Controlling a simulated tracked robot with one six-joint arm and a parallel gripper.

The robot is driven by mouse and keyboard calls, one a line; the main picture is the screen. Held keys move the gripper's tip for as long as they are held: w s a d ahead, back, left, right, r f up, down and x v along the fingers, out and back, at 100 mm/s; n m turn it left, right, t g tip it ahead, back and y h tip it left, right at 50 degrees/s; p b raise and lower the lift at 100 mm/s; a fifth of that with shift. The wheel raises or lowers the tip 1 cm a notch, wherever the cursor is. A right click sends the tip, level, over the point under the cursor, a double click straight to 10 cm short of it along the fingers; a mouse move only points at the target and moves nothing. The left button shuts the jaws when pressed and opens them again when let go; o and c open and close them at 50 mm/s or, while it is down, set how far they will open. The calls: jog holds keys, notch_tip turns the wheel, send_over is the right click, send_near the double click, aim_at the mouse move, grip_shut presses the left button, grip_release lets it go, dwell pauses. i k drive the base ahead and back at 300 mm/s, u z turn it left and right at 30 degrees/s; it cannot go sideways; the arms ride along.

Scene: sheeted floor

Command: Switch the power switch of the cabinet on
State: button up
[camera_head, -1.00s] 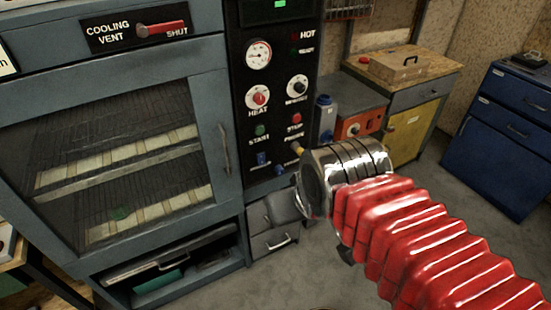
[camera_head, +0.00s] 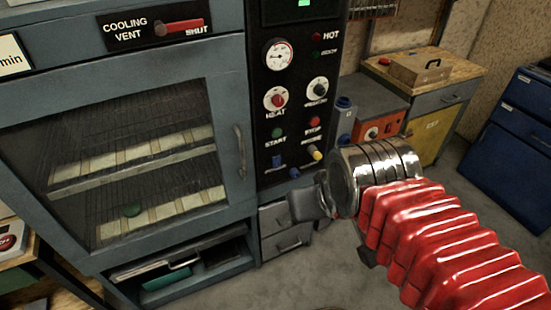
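The grey cabinet (camera_head: 232,105) fills the left side, with a wire-mesh window and a black control panel (camera_head: 262,115) at its right. A small blue rocker switch (camera_head: 277,161) sits low on the panel, under the green START button; it seems to be the power switch. Its label and position are too small to read. My gripper (camera_head: 309,204) is at the end of my red-sleeved arm, below and right of the switch, and appears apart from it. A dark finger shows beside the metal wrist; the rest is hidden, so its opening cannot be told.
A red HEAT knob (camera_head: 277,100), a red STOP button (camera_head: 314,122) and a yellow-tipped knob (camera_head: 315,153) are close to the switch. Drawers (camera_head: 288,238) stand below the panel. A wooden-topped yellow cabinet (camera_head: 432,133) and blue drawers (camera_head: 510,150) are at right. Floor between is clear.

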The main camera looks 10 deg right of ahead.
aim_at(277, 161)
jog(key=i, duration=0.25)
jog(key=u, duration=0.45)
jog(key=k, duration=1.35)
jog(key=u, duration=0.75)
jog(key=i, duration=1.4)
jog(key=z, duration=0.6)
jog(key=i, duration=0.45)
jog(key=z, duration=0.25)
